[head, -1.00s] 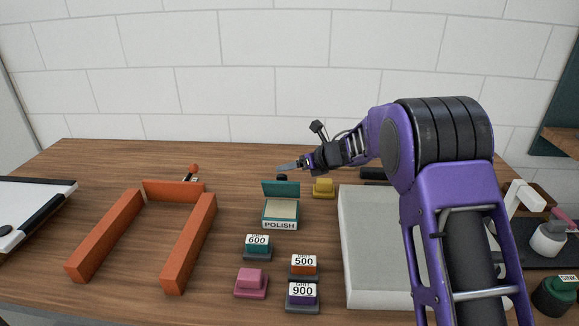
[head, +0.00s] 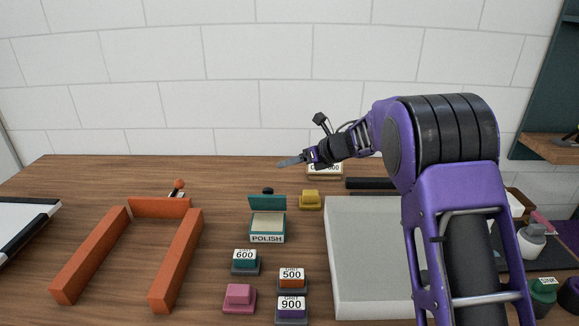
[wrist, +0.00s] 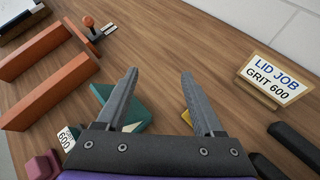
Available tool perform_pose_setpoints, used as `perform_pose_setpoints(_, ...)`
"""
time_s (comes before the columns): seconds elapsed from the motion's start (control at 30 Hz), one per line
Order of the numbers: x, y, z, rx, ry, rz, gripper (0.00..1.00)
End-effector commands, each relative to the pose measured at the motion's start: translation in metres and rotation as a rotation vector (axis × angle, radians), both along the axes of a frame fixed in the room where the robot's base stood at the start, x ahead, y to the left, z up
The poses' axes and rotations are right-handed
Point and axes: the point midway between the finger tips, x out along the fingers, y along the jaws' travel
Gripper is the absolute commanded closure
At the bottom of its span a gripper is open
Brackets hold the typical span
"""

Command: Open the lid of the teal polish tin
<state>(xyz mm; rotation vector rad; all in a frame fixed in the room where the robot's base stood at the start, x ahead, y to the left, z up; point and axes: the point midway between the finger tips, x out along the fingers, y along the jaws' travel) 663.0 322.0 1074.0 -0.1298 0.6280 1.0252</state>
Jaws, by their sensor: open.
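The teal polish tin (head: 267,230) stands on the wooden table with a white label reading POLISH. Its teal lid (head: 267,202) is raised upright at the back edge, and the pale inside shows. My gripper (head: 286,163) is above and behind the tin, apart from it and holding nothing. In the wrist view my gripper (wrist: 158,80) has its two fingers spread wide. Teal parts of the tin (wrist: 122,108) show low between and beside the fingers there, partly hidden by the left finger and the gripper body.
An orange three-sided frame (head: 130,208) lies left. A yellow block (head: 311,199), pink block (head: 239,296) and labelled blocks 600 (head: 245,264), 500 (head: 292,280) and 900 (head: 291,308) surround the tin. A grey-white slab (head: 365,260) is right. A sign (wrist: 273,80) reads LID JOB GRIT 600.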

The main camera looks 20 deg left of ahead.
Motion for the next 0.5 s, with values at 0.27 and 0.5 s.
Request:
perform_pose_setpoints(0.27, 0.005, -0.013, 0.016, 0.000, -0.003, -0.001, 0.31)
perform_pose_setpoints(0.5, 0.008, -0.023, 0.028, 0.000, -0.002, 0.000, 0.31)
